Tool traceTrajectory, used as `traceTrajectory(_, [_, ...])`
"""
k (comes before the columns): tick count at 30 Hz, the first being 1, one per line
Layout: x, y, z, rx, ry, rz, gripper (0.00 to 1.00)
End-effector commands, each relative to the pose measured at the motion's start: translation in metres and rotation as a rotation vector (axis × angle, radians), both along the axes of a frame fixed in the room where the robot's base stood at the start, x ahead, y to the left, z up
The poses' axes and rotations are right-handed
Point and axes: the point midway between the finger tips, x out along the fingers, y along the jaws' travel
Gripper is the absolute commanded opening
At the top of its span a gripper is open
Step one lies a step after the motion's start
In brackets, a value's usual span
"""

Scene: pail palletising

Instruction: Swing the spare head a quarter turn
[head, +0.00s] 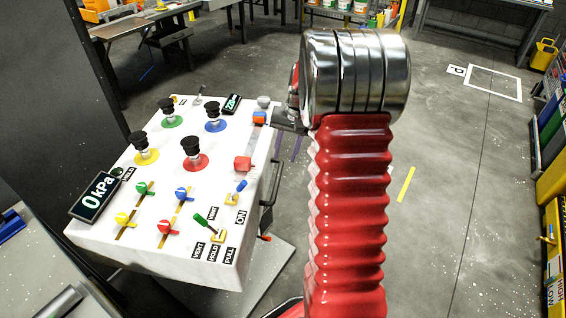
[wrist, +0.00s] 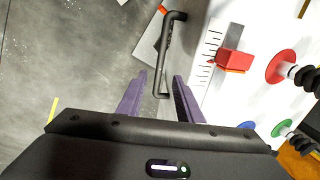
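A white control console (head: 140,225) stands left of centre in the head view. I cannot tell which of its parts is the spare head. Its top carries several black knobs on coloured discs, such as the one on the red disc (head: 195,163), and several small coloured levers. A red block (head: 243,163) sits near its right edge; it also shows beside a ruled scale in the wrist view (wrist: 234,60). My gripper (wrist: 159,85) is open, with two purple fingers. A dark bar handle (wrist: 172,45) on the console's side shows between and beyond them; contact is unclear.
My gripper is largely hidden behind my red arm in the head view. A grey workbench (head: 130,22) stands behind the console. Shelving with yellow bins (head: 552,185) lines the right edge. The speckled floor between is mostly clear, with a white marked rectangle (head: 496,71).

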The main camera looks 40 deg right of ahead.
Motion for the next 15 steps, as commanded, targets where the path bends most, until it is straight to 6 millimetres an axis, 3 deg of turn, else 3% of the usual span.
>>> traceTrajectory(6, [-0.004, -0.004, 0.022, -0.001, -0.001, -0.001, 0.33])
traceTrajectory(15, [-0.004, -0.004, 0.025, 0.000, 0.000, -0.001, 0.33])
